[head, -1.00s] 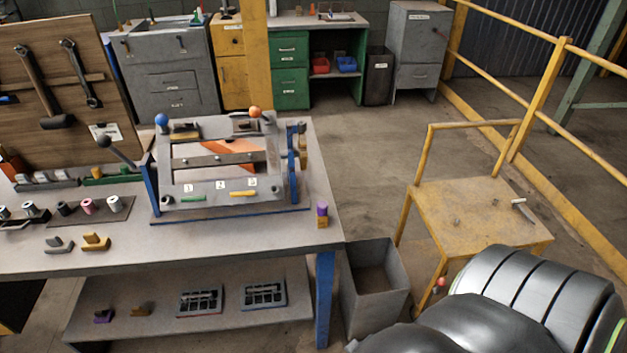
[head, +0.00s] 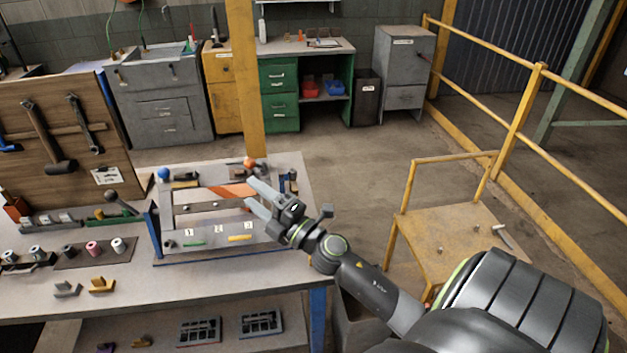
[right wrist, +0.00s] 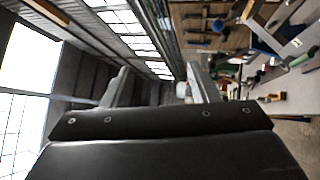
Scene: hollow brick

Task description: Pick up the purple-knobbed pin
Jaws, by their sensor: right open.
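My left gripper is not in view.
A tool board (head: 65,140) stands at the bench's left. Spools and a yellow block (head: 101,286) lie on the bench. The lower shelf holds two dark trays. A yellow cart (head: 455,240) stands to the right, with open floor behind the bench.

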